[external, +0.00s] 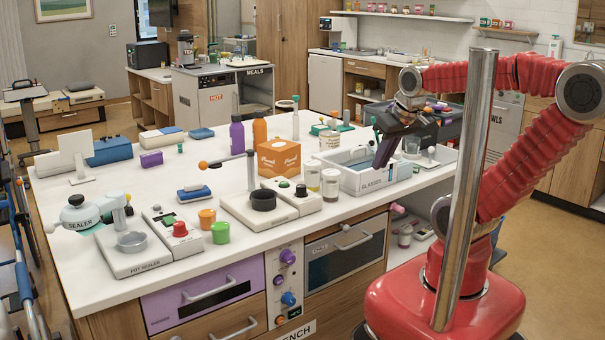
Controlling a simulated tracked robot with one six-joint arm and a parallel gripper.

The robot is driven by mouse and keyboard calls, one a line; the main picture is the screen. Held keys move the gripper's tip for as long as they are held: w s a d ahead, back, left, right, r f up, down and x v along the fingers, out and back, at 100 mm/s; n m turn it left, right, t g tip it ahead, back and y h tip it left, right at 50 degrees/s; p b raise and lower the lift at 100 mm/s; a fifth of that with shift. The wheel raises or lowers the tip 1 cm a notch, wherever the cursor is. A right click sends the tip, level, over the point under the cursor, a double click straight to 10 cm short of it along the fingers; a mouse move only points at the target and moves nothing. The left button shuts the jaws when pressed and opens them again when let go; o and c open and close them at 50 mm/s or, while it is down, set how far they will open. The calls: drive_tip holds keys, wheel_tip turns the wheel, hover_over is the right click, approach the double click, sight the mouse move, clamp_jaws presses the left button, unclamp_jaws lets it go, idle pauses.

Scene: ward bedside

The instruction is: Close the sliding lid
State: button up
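A pale grey-white box (374,184) with a lettered front label stands near the counter's right end. Its left part looks open, with bluish inner walls. A flat pale panel (441,156) lies at its right side; I cannot tell if this is the sliding lid. My gripper (384,160) points down over the middle of the box. Its dark fingers overlap the box in the picture, so contact and the gap between them are unclear. No held object is plain to see.
A clear glass (411,147) stands just right of my gripper. Two jars (330,183) stand against the box's left front. An orange carton (279,158) and a purple bottle (237,134) are further left. A dark bin (436,120) is behind. The front-left counter holds several devices.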

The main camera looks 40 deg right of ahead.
drive_tip(key=shift+m+g, duration=0.8)
drive_tip(key=shift+m, duration=0.1)
drive_tip(key=w+d, duration=0.2)
drive_tip(key=w, duration=0.1)
drive_tip(key=w+d, duration=0.3)
drive_tip(key=w, duration=0.1)
drive_tip(key=w+d, duration=0.2)
drive_tip(key=w, duration=0.1)
drive_tip(key=shift+w+d+f, duration=0.1)
drive_tip(key=shift+w+d, duration=0.05)
drive_tip(key=shift+d, duration=0.05)
clamp_jaws()
wheel_tip(320, 180, up, 5)
drive_tip(key=n, duration=0.2)
hover_over(360, 156)
drive_tip(key=shift+w+f+t, duration=0.15)
drive_tip(key=shift+w+t, duration=0.15)
drive_tip(key=shift+w, duration=0.15)
drive_tip(key=shift+f, duration=0.1)
drive_tip(key=x, duration=1)
drive_tip(key=shift+s+f, duration=0.15)
drive_tip(key=shift+s, duration=0.85)
drive_tip(key=shift+s+f, duration=0.1)
drive_tip(key=shift+s, duration=0.9)
